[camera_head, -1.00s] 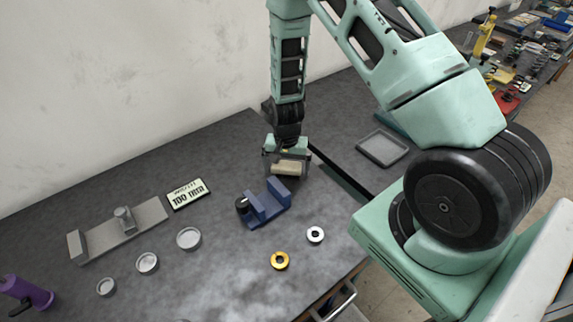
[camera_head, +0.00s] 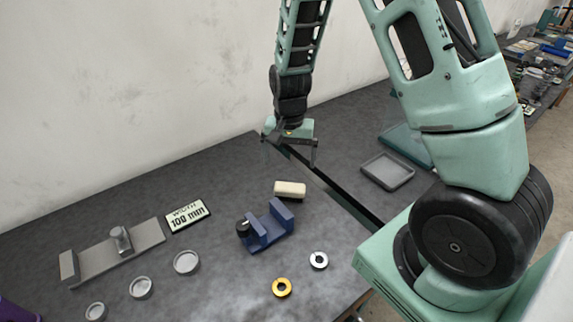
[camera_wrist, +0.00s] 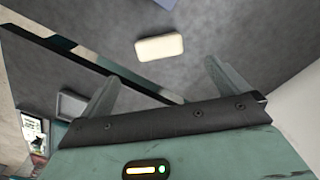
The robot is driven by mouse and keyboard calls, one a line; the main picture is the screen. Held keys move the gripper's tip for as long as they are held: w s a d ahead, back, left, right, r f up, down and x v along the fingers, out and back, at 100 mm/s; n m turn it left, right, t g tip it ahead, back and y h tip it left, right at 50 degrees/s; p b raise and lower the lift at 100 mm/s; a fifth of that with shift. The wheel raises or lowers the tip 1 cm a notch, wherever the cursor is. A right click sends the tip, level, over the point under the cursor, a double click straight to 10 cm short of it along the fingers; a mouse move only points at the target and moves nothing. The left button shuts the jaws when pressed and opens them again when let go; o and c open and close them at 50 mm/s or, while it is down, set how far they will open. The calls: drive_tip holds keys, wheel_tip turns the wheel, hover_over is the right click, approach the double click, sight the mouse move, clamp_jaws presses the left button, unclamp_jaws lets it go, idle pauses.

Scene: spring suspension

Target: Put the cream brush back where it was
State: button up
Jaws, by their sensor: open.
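The cream brush (camera_head: 290,189) lies on the dark grey table, just behind the blue vise-like fixture (camera_head: 268,226). In the wrist view the brush (camera_wrist: 160,47) lies flat beyond my fingertips, with nothing touching it. My gripper (camera_head: 290,156) is open and empty above the table, behind the brush and apart from it. Its two fingers also show spread wide in the wrist view (camera_wrist: 163,78). A corner of the blue fixture (camera_wrist: 155,2) shows at the top of the wrist view.
A grey tray (camera_head: 387,171) lies to the right, across a dark gap between tables. A width sign (camera_head: 187,214), a grey slide gauge (camera_head: 115,251), several round grey dishes (camera_head: 187,262), a gold ring (camera_head: 282,287) and a silver ring (camera_head: 319,260) lie around the fixture.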

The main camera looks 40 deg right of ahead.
drive_tip(key=s+a+r+n+y, duration=0.1)
drive_tip(key=s+a+r+n, duration=0.35)
drive_tip(key=a, duration=0.35)
drive_tip(key=s+a+r+n, duration=0.4)
drive_tip(key=s+a+r, duration=0.1)
drive_tip(key=a, duration=0.4)
drive_tip(key=s+a+r+n, duration=0.2)
drive_tip(key=s+n, duration=0.2)
drive_tip(key=s, duration=0.3)
drive_tip(key=s+a+r+n, duration=0.2)
drive_tip(key=s+r+n, duration=0.1)
drive_tip(key=s, duration=0.4)
drive_tip(key=shift+a+n, duration=0.25)
drive_tip(key=shift+n, duration=0.3)
drive_tip(key=shift+f, duration=0.15)
